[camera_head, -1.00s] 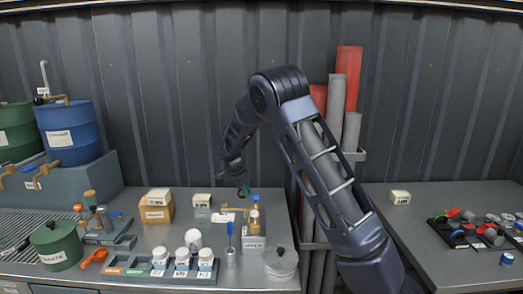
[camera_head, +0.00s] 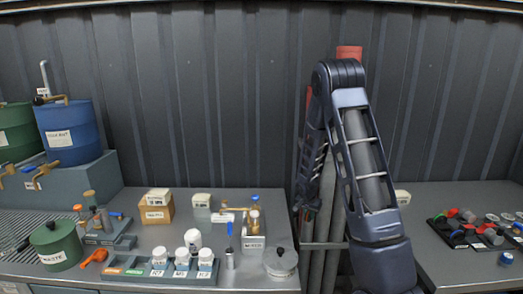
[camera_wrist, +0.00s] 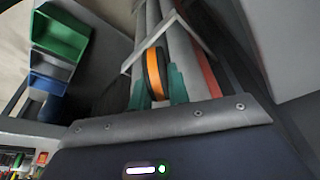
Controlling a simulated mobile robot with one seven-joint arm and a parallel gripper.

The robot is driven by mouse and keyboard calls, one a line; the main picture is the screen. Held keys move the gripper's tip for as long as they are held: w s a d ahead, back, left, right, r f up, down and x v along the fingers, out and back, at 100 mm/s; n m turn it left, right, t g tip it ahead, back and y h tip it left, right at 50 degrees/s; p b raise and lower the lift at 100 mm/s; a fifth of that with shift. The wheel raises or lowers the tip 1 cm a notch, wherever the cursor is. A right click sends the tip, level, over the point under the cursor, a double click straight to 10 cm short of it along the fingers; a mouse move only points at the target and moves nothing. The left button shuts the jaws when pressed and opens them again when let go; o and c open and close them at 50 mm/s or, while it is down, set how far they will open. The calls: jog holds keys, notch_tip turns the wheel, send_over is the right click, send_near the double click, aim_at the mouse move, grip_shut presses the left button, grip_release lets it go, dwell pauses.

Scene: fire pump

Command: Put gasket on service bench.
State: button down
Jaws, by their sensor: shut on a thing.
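My gripper (camera_wrist: 157,88), with green fingertips, is shut on an orange and black ring, which I take for the gasket (camera_wrist: 154,70). The ring stands on edge between the fingertips, with grey pipes behind it in the wrist view. In the head view my arm hangs down in front of the pipes, at the gap between two benches. The gripper there is small and dark, and I cannot make out the ring. The left bench (camera_head: 140,243) and the right bench (camera_head: 445,262) both show grey tops; I cannot tell which is the service bench.
Tall grey and red pipes (camera_head: 349,52) stand in a rack between the benches. The left bench holds a brass assembly (camera_head: 254,218), white-lidded jars (camera_head: 194,240) and a green waste pot (camera_head: 56,244). A black parts tray (camera_head: 453,232) lies on the right bench. The wrist view shows a green bin (camera_wrist: 60,31).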

jog(key=d+f+n, duration=0.1)
jog(key=f+n, duration=0.1)
jog(key=f, duration=0.1)
jog(key=w+d+f+n+y, duration=0.1)
jog(key=d+f+n, duration=0.1)
jog(key=f, duration=0.2)
jog(key=d+f+n, duration=0.1)
jog(key=f+n, duration=0.1)
jog(key=f, duration=0.1)
jog(key=shift+w+d+f+n+t+y, duration=0.25)
jog(key=shift+d+n+t+y, duration=0.05)
jog(key=shift+d+y, duration=0.1)
jog(key=shift+d, duration=0.45)
